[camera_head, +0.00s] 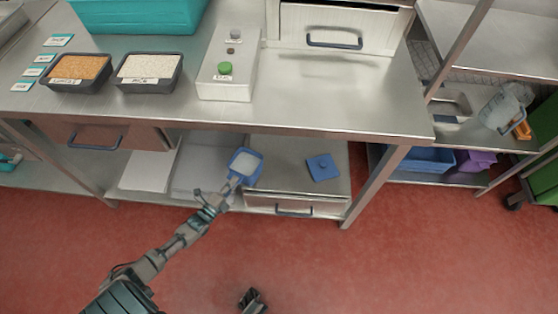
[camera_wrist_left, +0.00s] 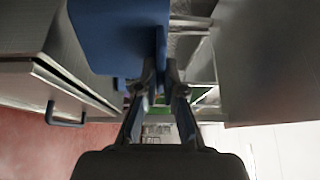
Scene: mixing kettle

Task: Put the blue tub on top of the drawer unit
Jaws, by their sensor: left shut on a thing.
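The blue tub (camera_head: 246,162), with a pale inside, is in my left gripper (camera_head: 232,184) at the lower shelf level, by the left end of the drawer unit (camera_head: 294,197). My left gripper is shut on the tub's edge. In the left wrist view the tub (camera_wrist_left: 112,35) fills the upper middle, and the gripper (camera_wrist_left: 160,82) meets its side. The unit's grey top and handled front show beside it in the head view. I cannot tell whether the tub touches the top. A small dark part at the bottom edge looks like my right gripper (camera_head: 253,301); its fingers are unclear.
A square blue lid (camera_head: 322,167) lies on the unit's right part. White sheets (camera_head: 148,170) lie on the shelf at left. The red floor in front is clear.

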